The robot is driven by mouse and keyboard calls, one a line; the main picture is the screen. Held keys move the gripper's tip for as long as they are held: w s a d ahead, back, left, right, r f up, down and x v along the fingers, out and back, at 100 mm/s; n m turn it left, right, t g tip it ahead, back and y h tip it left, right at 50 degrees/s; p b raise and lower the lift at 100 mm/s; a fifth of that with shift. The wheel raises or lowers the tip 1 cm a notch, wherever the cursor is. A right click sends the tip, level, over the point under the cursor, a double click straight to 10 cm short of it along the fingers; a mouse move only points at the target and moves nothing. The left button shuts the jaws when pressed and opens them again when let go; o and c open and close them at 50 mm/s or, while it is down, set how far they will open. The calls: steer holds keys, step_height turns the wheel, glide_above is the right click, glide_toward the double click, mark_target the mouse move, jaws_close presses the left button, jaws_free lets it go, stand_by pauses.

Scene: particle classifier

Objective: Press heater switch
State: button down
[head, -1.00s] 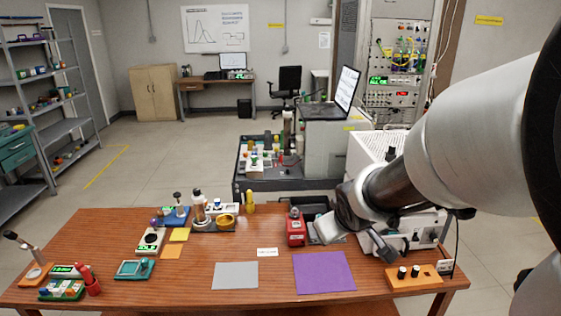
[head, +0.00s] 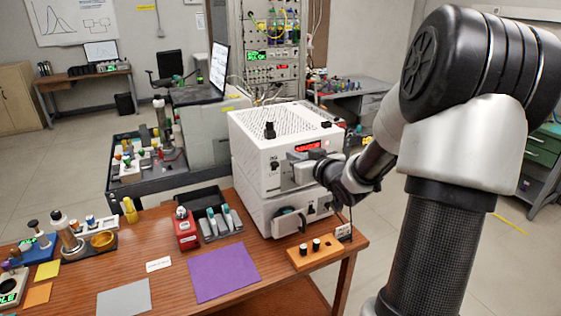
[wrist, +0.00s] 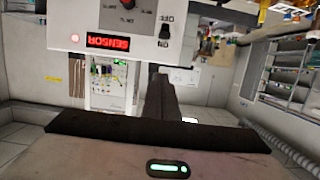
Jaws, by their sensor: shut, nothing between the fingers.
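A white instrument (head: 247,150) stands on the right part of the wooden table, stacked on a second white unit (head: 258,217). Its front carries a red display (head: 309,145). I cannot read whether this is the heater switch. My gripper (wrist: 157,73) is shut and empty, just off the panel near this switch; contact cannot be told. In the head view my wrist hides part of the front.
An orange block with two black knobs (head: 299,258) sits at the table's front right edge. A red device (head: 185,230) and a dark tray (head: 207,233) stand left of the instrument. A purple mat (head: 224,272) lies flat in front of them.

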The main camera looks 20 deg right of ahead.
glide_above(275, 165)
steer(key=s, duration=0.2)
steer(key=shift+d+f, duration=0.15)
steer(key=shift+f, duration=0.45)
steer(key=shift+d+f, duration=0.15)
steer(key=shift+f, duration=0.45)
step_height(275, 165, down, 2)
steer(key=shift+f, duration=1.05)
step_height(275, 165, down, 3)
steer(key=shift+s+r+b, duration=0.1)
steer(key=shift+b, duration=1.15)
